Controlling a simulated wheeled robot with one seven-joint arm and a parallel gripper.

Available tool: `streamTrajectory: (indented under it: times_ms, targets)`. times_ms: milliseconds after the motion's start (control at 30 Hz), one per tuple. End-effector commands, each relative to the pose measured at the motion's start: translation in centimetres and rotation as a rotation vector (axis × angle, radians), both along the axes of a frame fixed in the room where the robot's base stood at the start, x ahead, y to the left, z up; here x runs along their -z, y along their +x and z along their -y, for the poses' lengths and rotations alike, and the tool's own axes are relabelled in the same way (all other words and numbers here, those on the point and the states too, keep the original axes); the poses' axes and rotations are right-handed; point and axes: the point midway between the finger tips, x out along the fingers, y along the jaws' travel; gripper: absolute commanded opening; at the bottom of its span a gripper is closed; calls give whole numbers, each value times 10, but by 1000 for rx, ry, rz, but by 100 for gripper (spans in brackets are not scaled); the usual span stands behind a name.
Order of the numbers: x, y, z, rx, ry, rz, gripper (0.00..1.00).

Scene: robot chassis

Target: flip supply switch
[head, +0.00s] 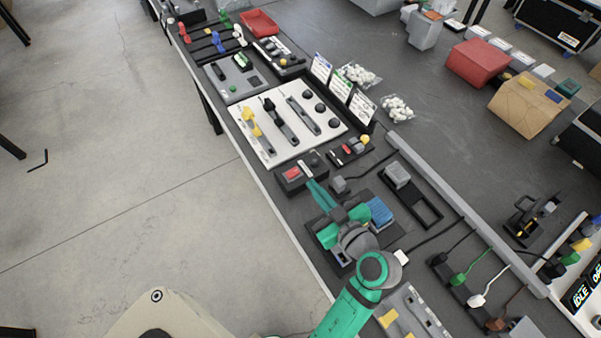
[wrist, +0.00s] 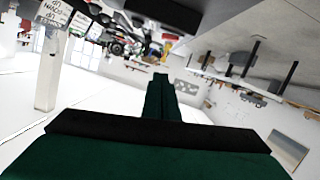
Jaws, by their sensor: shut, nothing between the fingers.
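A small dark box with a red rocker switch (head: 292,174) sits near the front edge of the bench in the head view. It looks like the supply switch, though I cannot read a label on it. My gripper (head: 313,185) is green, with its long fingers shut together and empty. Its fingertips are just below and right of the switch box, very close to it; I cannot tell whether they touch. In the wrist view the shut dark green fingers (wrist: 161,88) point away from the camera, and the switch cannot be made out there.
A white panel (head: 262,146) with sliders and black knobs lies behind the switch box. A small block with coloured buttons (head: 350,150) stands to its right. A grey rail (head: 440,190) runs along the bench on the right. Open floor (head: 120,150) lies left of the bench.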

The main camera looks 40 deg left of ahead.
Motion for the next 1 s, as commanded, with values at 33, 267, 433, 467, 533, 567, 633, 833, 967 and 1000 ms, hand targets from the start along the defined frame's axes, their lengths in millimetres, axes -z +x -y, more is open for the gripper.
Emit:
streamTrajectory:
  times_ms: [33, 267, 433, 467, 533, 567, 633, 833, 967, 1000]
  targets:
    - [0, 0, 0, 0, 0, 0, 0]
    - [0, 0, -1, -1, 1, 2, 0]
    - [3, 5, -13, -3, 3, 2, 0]
    - [4, 7, -17, -3, 3, 3, 0]
    - [7, 11, -28, -5, 2, 2, 0]
    - [8, 14, -32, -4, 3, 2, 0]
    - [11, 20, -44, -4, 2, 3, 0]
    - [20, 35, -77, -4, 3, 2, 0]
    - [32, 43, -89, -2, 2, -2, 0]
    - [38, 44, -87, -1, 2, -2, 0]
